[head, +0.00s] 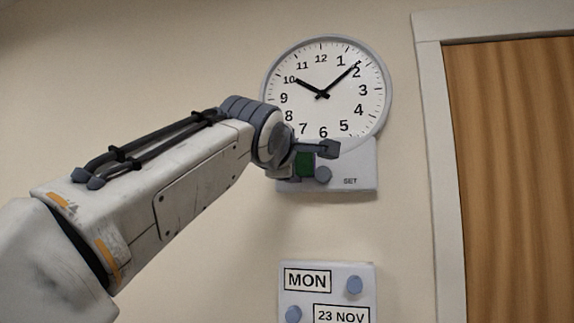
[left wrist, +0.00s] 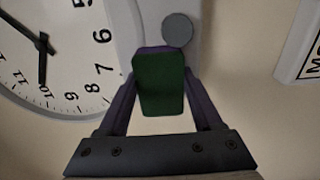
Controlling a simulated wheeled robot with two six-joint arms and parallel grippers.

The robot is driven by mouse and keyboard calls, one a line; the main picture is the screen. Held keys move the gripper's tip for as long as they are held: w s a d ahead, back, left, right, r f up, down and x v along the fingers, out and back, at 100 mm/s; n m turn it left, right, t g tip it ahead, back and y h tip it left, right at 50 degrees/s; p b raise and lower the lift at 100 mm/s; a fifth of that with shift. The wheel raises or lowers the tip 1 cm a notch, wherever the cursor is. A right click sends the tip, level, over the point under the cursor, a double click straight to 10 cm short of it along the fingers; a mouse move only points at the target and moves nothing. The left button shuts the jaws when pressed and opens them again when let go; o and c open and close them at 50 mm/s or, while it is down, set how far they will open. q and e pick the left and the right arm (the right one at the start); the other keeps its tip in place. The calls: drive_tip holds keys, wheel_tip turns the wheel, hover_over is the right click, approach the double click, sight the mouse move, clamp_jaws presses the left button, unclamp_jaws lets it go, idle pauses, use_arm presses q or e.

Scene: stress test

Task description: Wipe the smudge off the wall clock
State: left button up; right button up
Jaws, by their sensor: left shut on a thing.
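The wall clock (head: 325,85) is round, with a white face, grey rim and black hands near ten past ten. In the left wrist view the clock (left wrist: 75,50) is partly in view and turned. No smudge can be made out on the face that shows; my left gripper hides part of its lower left edge. My left gripper (head: 311,161) is in front of the plate below the clock, shut on a dark green block (head: 304,165). The green block (left wrist: 158,85) also shows between the fingers in the left wrist view. Contact with the wall cannot be told. My right gripper is not in view.
A pale plate (head: 350,168) marked SET, with a round grey-blue knob (head: 322,174), sits under the clock. Below it is a calendar panel (head: 327,298) reading MON and 23 NOV, with knobs. A wooden door (head: 515,170) with a pale frame (head: 434,160) stands at right. Bare wall lies around the clock.

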use_arm(q)
drive_tip(key=shift+d, duration=0.25)
drive_tip(key=shift+w+a, duration=0.25)
drive_tip(key=shift+a, duration=0.4)
drive_tip(key=shift+w+a, duration=0.2)
drive_tip(key=shift+a, duration=0.4)
drive_tip(key=shift+w+a, duration=0.15)
drive_tip(key=shift+a, duration=0.4)
drive_tip(key=b+v, duration=0.2)
drive_tip(key=v, duration=0.4)
drive_tip(key=shift+b, duration=0.4)
